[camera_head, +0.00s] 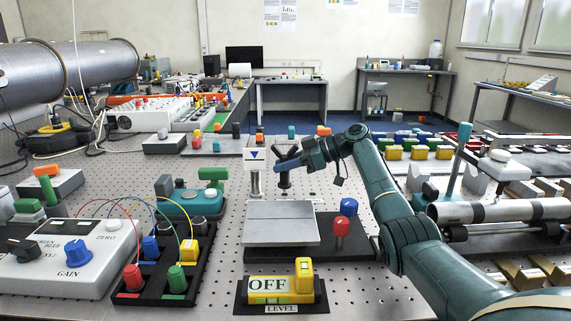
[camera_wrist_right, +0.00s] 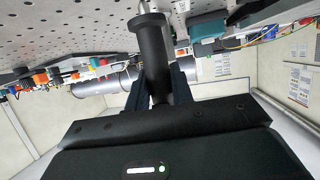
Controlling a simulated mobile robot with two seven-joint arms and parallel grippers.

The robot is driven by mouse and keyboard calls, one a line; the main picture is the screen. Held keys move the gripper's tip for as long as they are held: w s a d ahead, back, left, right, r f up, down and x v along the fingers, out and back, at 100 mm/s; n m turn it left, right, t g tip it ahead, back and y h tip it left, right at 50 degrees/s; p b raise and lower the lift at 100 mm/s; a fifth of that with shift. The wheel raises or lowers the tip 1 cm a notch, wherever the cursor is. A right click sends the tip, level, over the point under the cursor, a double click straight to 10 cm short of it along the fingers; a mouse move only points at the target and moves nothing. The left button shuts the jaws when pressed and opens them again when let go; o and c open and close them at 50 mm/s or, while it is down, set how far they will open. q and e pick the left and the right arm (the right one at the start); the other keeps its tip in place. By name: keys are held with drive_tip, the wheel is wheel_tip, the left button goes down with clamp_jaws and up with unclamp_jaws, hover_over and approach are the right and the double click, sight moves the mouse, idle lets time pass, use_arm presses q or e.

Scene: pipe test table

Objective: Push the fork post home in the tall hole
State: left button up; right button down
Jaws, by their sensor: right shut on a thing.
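My right gripper (camera_head: 280,164) reaches in from the right and is shut on a dark upright post, the fork post (camera_head: 285,180), behind the grey plate. In the right wrist view the fork post (camera_wrist_right: 153,55) is a black cylinder between the two dark fingers (camera_wrist_right: 160,90). Its far end meets a pale metal piece at the top edge of that view. I cannot tell how deep the post sits, and the tall hole itself is not clearly visible. A white block with a blue triangle (camera_head: 256,157) stands on a metal post just left of the gripper. My left gripper is not in view.
A grey plate (camera_head: 281,224) on a black base lies in front, with red (camera_head: 341,227) and blue (camera_head: 348,207) knobs beside it. An OFF level box (camera_head: 281,287) stands nearer. A control box (camera_head: 68,257) and coloured wires are at left; a metal pipe (camera_head: 497,211) is at right.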

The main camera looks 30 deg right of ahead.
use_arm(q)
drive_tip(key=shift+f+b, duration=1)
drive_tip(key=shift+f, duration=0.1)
use_arm(e)
drive_tip(key=shift+f, duration=1.3)
drive_tip(key=c, duration=1.1)
unclamp_jaws()
drive_tip(key=shift+c, duration=0.2)
drive_tip(key=shift+r, duration=0.6)
wheel_tip(320, 180, up, 9)
drive_tip(key=shift+f, duration=0.1)
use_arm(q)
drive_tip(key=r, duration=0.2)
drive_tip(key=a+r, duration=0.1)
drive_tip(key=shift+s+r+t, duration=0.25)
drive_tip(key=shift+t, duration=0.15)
